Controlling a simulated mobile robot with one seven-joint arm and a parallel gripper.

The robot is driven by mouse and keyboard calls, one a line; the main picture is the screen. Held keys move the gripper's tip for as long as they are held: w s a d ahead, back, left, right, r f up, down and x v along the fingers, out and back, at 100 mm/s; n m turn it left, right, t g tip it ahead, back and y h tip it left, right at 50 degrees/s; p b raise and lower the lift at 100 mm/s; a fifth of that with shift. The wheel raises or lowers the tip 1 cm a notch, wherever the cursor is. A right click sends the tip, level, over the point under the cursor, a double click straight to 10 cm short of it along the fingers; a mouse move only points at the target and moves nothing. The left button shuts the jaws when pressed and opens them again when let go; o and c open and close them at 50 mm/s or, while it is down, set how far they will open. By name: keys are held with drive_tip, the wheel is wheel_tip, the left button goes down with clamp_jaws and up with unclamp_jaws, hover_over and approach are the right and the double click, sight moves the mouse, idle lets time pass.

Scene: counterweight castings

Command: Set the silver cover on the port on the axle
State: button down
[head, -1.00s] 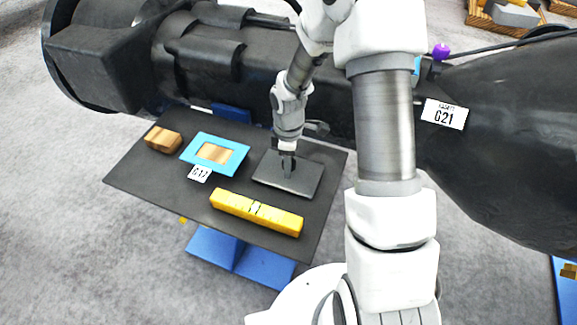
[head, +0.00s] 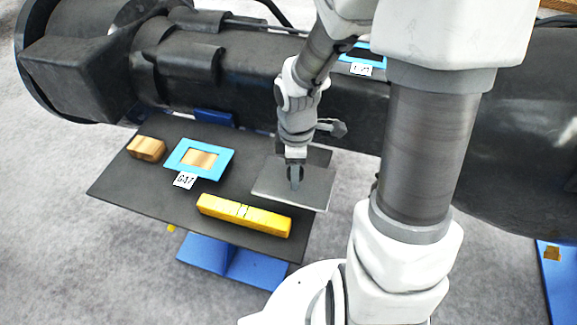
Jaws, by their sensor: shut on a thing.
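The silver cover (head: 312,186) is a flat grey plate with an upright grip in its middle. My gripper (head: 295,180) is shut on that grip from above. The cover seems to hang a little above the dark table (head: 130,185), with a darker patch on the table behind it. The black axle (head: 260,90) runs across behind the table. On its top, the port (head: 376,47) shows as a dark opening with a blue edge and a white label below it. My arm hides part of the port.
On the table are a blue frame (head: 214,171) around a wooden piece, with a white tag, a wooden block (head: 147,149) and a yellow bar (head: 244,215). The yellow bar lies close in front of the cover. A blue stand (head: 225,262) is under the table.

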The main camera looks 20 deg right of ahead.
sight(277, 158)
drive_tip(key=shift+s+r, duration=0.2)
drive_tip(key=shift+w+a+f+m, duration=0.1)
drive_tip(key=shift+w+m, duration=0.35)
drive_tip(key=shift+m, duration=0.35)
drive_tip(key=w+m, duration=0.2)
drive_tip(key=m, duration=0.1)
drive_tip(key=w+a+f+m, duration=0.1)
drive_tip(key=w+m, duration=0.2)
drive_tip(key=w+f+m, duration=0.1)
drive_tip(key=w+m, duration=0.1)
drive_tip(key=m, duration=0.2)
drive_tip(key=shift+w+a+f, duration=0.15)
drive_tip(key=shift+a, duration=0.15)
drive_tip(key=shift+w+f+m, duration=0.25)
drive_tip(key=shift+w+m, duration=0.3)
drive_tip(key=shift+m, duration=0.55)
